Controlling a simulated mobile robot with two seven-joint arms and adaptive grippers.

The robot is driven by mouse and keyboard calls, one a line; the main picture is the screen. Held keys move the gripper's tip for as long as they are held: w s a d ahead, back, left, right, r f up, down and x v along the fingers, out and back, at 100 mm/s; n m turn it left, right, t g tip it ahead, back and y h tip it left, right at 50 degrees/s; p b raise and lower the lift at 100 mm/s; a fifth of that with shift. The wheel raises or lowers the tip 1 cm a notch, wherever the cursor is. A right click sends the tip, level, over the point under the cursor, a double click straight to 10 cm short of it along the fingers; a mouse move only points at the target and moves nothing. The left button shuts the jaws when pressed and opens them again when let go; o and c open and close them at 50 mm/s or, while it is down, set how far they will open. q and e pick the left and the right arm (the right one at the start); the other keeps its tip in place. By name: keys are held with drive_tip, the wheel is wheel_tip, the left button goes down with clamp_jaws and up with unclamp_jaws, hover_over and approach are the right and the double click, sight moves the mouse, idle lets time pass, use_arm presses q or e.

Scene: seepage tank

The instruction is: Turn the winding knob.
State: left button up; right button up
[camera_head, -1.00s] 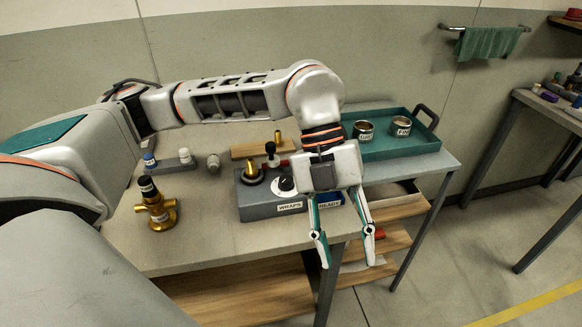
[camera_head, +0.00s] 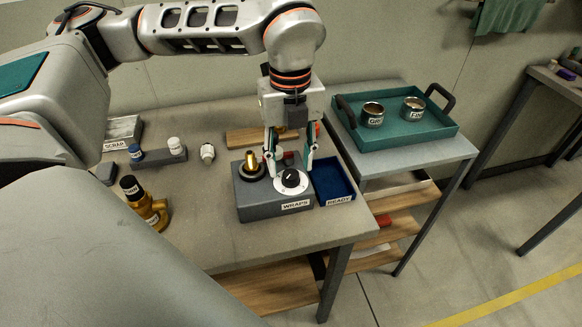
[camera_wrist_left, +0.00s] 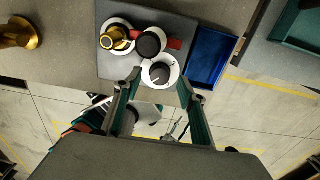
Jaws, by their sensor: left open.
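The winding knob (camera_head: 291,178) is a black knob on a white round dial, on top of a grey box (camera_head: 262,207) labelled WRAPS. In the left wrist view the knob (camera_wrist_left: 159,74) shows between my fingertips, with a light pointer mark on it. My left gripper (camera_head: 289,167) points down over the box, open, with one finger on each side of the knob. I cannot tell whether the fingers touch it. A brass fitting (camera_head: 251,162) stands on a dark round base on the same box. My right gripper is not in view.
A blue bin (camera_head: 333,182) labelled READY adjoins the box on the right. A black knob (camera_wrist_left: 150,43) with a red part sits close to the dial. A brass fitting (camera_head: 152,212) stands left. A teal tray (camera_head: 400,136) with two metal cups stands on the right table.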

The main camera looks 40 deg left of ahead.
use_arm(q)
drive_tip(key=shift+f, duration=1.25)
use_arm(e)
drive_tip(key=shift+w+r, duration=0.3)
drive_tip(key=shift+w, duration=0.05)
use_arm(q)
drive_tip(key=c, duration=1.1)
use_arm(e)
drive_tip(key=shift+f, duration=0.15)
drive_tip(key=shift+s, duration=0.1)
use_arm(q)
drive_tip(key=shift+m, duration=0.3)
